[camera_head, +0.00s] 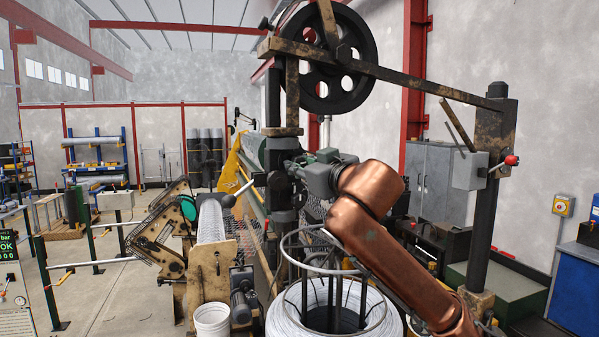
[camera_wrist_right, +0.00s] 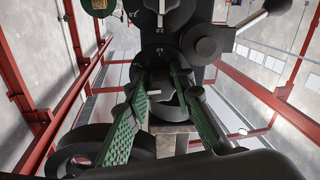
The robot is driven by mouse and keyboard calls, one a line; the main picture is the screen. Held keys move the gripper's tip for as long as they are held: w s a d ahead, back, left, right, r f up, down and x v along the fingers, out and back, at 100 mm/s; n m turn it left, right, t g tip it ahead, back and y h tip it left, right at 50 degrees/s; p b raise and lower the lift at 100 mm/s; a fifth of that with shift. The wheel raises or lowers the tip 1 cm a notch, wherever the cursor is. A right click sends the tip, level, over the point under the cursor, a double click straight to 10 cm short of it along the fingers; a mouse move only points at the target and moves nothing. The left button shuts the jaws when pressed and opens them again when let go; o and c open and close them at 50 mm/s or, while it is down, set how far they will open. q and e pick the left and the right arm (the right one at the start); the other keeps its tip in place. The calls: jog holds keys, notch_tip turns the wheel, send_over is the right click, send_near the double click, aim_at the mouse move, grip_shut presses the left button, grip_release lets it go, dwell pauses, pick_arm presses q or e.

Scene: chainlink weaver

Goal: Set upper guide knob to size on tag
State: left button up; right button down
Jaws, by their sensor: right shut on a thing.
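My right gripper (camera_head: 285,163) reaches from the right to the upper part of the machine's dark post in the head view. In the right wrist view, the fingers with green ribbed pads (camera_wrist_right: 160,88) are shut on the dark upper guide knob (camera_wrist_right: 166,105), one pad on each side. Behind the knob is a black dial plate (camera_wrist_right: 160,38) with small white numbers, upside down here and hard to read, and a pale pointer mark. The knob is hidden in the head view. I cannot make out the size tag. My left gripper is not in view.
A silver lever with a black ball (camera_head: 228,201) sticks out left of the post. A wire coil (camera_head: 290,310) stands below my right arm. A large spoked wheel (camera_head: 332,60) is overhead. A white bucket (camera_head: 212,319) stands at the front.

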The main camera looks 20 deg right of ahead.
jog(key=m+b, duration=0.2)
jog(key=m, duration=0.3)
jog(key=shift+s+a+r+m+b, duration=0.1)
jog(key=shift+m+b, duration=0.2)
jog(key=shift+m, duration=0.1)
jog(key=shift+r+m+t+h, duration=0.1)
jog(key=shift+m+t+h, duration=0.2)
jog(key=shift+m, duration=0.5)
jog(key=shift+r+b, duration=0.15)
jog(key=shift+b, duration=0.15)
jog(key=c, duration=1.9)
grip_release()
jog(key=shift+c, duration=0.2)
jog(key=shift+s, duration=0.1)
jog(key=shift+f, duration=0.2)
jog(key=s+d, duration=0.2)
jog(key=s, duration=0.9)
jog(key=shift+s+d+f, duration=0.2)
jog(key=shift+s+f, duration=0.05)
jog(key=shift+s, duration=0.15)
